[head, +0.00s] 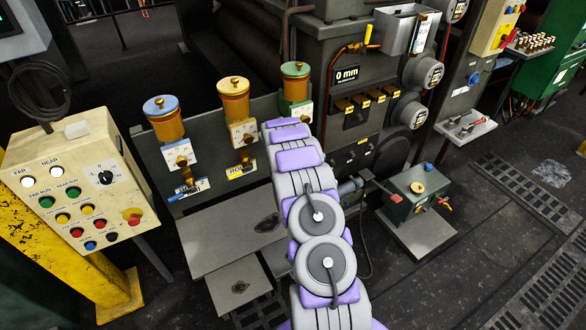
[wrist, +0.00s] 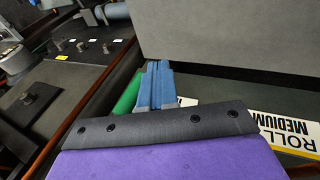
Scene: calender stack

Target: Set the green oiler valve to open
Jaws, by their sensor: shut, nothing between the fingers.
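The green-capped oiler (head: 296,85) stands on the grey machine in the head view, right of the other two oilers, with an amber body. My arm covers the area below it, so its valve is hidden and I cannot tell its setting. My gripper (wrist: 158,68) shows in the wrist view with its blue fingers shut and empty. The fingers point at a plain grey panel, beside a green strip (wrist: 128,96). No valve handle shows clearly in the wrist view. In the head view my gripper is hidden behind my arm.
A blue-capped oiler (head: 163,118) and a yellow-capped oiler (head: 236,107) stand to the left with brass valves below. A cream control box (head: 75,185) is at far left. A label plate (wrist: 288,128) lies right of my gripper. A green box (head: 414,192) sits on a low plate at right.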

